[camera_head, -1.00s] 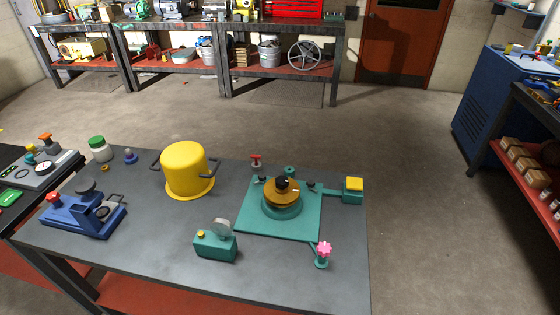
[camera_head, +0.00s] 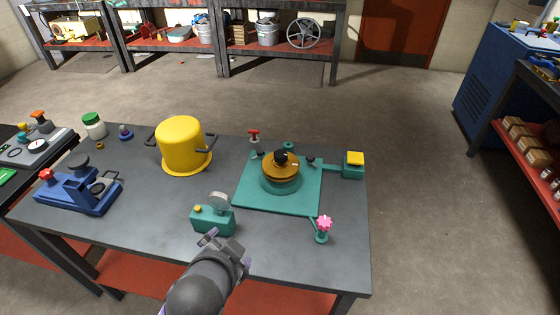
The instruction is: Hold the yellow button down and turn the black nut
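The black nut (camera_head: 281,156) sits on top of an orange round disc (camera_head: 283,171) on a teal round base, in the middle of the teal plate (camera_head: 250,201). A yellow button (camera_head: 355,158) tops a teal box joined to the plate's right side. A smaller yellow button (camera_head: 198,208) is on the teal gauge box (camera_head: 214,220). My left gripper (camera_head: 229,247) is at the table's front edge, just in front of the gauge box. It is apart from the nut and the right-hand button. My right gripper is out of view.
A yellow pot (camera_head: 184,145) stands left of the plate. A pink knob (camera_head: 323,224) is at the plate's front right, and a red-topped valve (camera_head: 254,135) behind it. A blue device (camera_head: 78,190) stands at the left. The table's front right is clear.

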